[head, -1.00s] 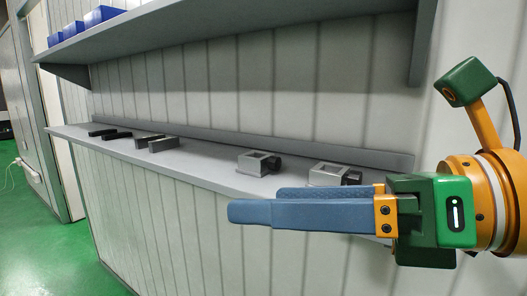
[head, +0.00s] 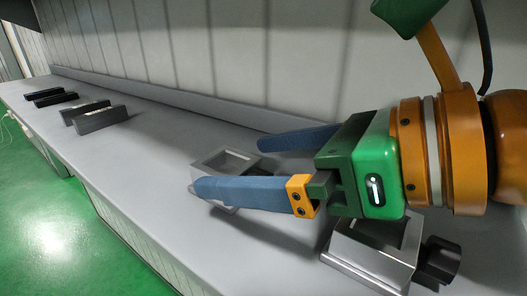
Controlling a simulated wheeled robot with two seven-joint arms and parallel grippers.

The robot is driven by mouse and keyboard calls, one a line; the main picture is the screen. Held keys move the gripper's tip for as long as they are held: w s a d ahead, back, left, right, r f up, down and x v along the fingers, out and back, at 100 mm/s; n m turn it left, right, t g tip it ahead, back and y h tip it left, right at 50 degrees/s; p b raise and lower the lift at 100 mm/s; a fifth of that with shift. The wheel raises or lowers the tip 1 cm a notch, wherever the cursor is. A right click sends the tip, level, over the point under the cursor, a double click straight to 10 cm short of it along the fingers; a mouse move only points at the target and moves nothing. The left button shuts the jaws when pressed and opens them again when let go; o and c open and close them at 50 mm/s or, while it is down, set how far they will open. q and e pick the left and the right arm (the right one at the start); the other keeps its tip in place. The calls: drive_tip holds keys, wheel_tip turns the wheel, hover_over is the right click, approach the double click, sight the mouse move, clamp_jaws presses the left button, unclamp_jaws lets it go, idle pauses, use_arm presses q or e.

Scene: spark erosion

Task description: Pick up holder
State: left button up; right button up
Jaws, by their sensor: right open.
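A grey square-framed holder (head: 203,172) sits on the long grey shelf. My right gripper (head: 230,165) is open and empty over it. The near blue finger crosses the holder's front side in the head view, and the far finger lies behind its back right corner. I cannot tell whether the fingers are at the holder's height or above it. A second, similar holder (head: 365,262) with a black knob (head: 438,262) stands nearer, partly hidden under my gripper's green body. My left gripper is not in view.
The shelf (head: 150,160) has a raised back edge along the ribbed wall. Black bars (head: 48,97) and grey blocks (head: 100,118) lie at its far left end. The shelf between them and the holders is clear. Green floor (head: 60,220) shows beyond the front edge.

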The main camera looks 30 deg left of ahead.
sight(216, 164)
drive_tip(key=p+x, duration=0.1)
drive_tip(key=x, duration=0.2)
drive_tip(key=shift+a+f, duration=0.15)
drive_tip(key=shift+a, duration=0.25)
drive_tip(key=shift+w+f, duration=0.1)
drive_tip(key=shift+d, duration=0.15)
drive_tip(key=c, duration=0.7)
clamp_jaws()
